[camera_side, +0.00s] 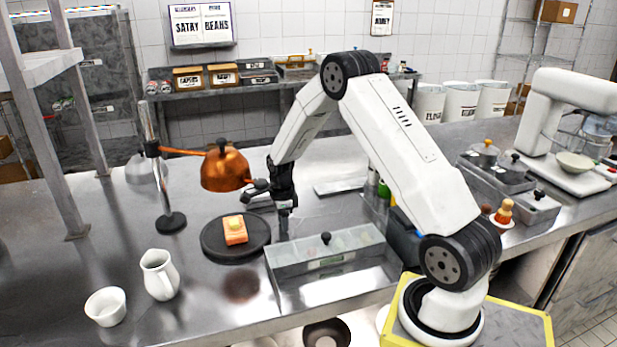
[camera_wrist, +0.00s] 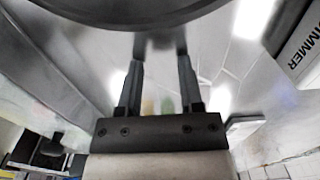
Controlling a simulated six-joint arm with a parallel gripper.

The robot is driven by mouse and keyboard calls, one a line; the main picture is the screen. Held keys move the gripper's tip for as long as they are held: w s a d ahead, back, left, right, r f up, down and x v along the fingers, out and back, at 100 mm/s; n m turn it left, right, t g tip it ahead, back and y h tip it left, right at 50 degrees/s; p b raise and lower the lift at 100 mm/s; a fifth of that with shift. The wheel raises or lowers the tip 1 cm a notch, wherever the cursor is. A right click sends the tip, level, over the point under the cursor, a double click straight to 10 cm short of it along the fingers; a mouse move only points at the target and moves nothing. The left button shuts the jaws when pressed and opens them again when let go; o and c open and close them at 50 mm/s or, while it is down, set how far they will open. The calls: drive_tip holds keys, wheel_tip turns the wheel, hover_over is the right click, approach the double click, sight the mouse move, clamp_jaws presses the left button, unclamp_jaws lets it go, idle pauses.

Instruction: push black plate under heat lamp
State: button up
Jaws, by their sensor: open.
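The round black plate (camera_side: 216,249) lies flat on the steel counter, with a piece of orange-pink food (camera_side: 235,231) topped with yellow on it. The copper heat lamp (camera_side: 223,170) hangs from a stand and appears above the plate; I cannot tell how squarely it is overhead. My gripper (camera_side: 284,232) points down just right of the plate, close to its rim; contact is unclear. In the wrist view my gripper (camera_wrist: 160,65) is open with nothing between its fingers. A dark curved rim, seemingly the plate (camera_wrist: 145,14), crosses the top of that view.
A clear-lidded container (camera_side: 325,255) stands close to the right of the plate and gripper. The lamp's round base (camera_side: 172,223) is left of the plate. A white pitcher (camera_side: 160,275) and white bowl (camera_side: 105,307) stand at the front left. The counter before the plate is clear.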

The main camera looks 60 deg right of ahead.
drive_tip(key=shift+r, duration=0.1)
drive_tip(key=shift+s+d+r, duration=0.15)
drive_tip(key=shift+r, duration=0.7)
drive_tip(key=shift+s+d+r, duration=0.15)
drive_tip(key=shift+r, duration=0.75)
drive_tip(key=shift+s+d+r, duration=0.15)
drive_tip(key=shift+r, duration=0.7)
drive_tip(key=shift+d+r, duration=0.25)
drive_tip(key=shift+r, duration=0.45)
drive_tip(key=shift+d+r, duration=0.2)
drive_tip(key=shift+r, duration=0.5)
drive_tip(key=shift+f, duration=0.1)
drive_tip(key=shift+w+a+f, duration=0.1)
drive_tip(key=shift+a+f, duration=0.1)
drive_tip(key=shift+f, duration=0.65)
drive_tip(key=shift+w+a+f, duration=0.1)
drive_tip(key=shift+a+f, duration=0.15)
drive_tip(key=shift+f, duration=0.65)
drive_tip(key=shift+w+a+f, duration=0.1)
drive_tip(key=shift+a+f, duration=0.1)
drive_tip(key=shift+f, duration=0.65)
